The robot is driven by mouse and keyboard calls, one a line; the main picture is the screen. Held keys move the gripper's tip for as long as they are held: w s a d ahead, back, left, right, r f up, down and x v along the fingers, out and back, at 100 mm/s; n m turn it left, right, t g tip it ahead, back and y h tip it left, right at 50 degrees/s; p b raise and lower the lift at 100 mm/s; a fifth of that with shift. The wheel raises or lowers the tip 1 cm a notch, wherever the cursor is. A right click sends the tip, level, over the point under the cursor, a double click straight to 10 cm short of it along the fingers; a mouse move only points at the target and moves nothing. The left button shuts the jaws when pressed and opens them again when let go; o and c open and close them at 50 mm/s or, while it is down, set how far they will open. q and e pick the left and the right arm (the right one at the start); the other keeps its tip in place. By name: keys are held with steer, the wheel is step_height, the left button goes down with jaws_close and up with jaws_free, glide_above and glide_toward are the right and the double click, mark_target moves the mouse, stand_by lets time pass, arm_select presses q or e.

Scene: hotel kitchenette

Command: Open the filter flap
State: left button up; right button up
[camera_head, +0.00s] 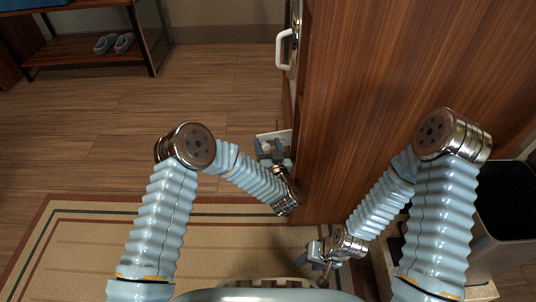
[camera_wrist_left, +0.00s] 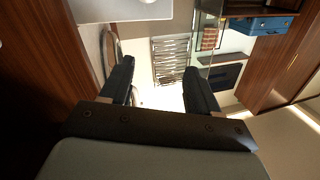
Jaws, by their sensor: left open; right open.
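A white flat panel (camera_head: 284,135) juts out at the front of the wooden cabinet in the head view, right by my left gripper. It may be the filter flap, but my gripper covers part of it. My left gripper (camera_head: 268,152) is low beside the cabinet front; I cannot tell if it touches the panel. In the left wrist view its fingers (camera_wrist_left: 160,85) are apart with nothing between them. A white surface (camera_wrist_left: 120,9) and a grey curved part (camera_wrist_left: 110,48) show beyond the left finger. My right gripper (camera_head: 318,259) is open near the cabinet's near end, away from the panel.
The tall wooden cabinet (camera_head: 375,75) fills the right of the head view; a white handle (camera_head: 283,50) sticks out from its front. A dark bin (camera_head: 508,215) stands at right. A patterned rug (camera_head: 90,245) lies at front left. The wooden floor at left is clear up to a shelf (camera_head: 85,48) with slippers.

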arm_select(q)
steer(key=s+r+p, duration=0.1)
steer(key=s+r, duration=0.3)
steer(key=s, duration=0.5)
steer(key=shift+s+r, duration=0.35)
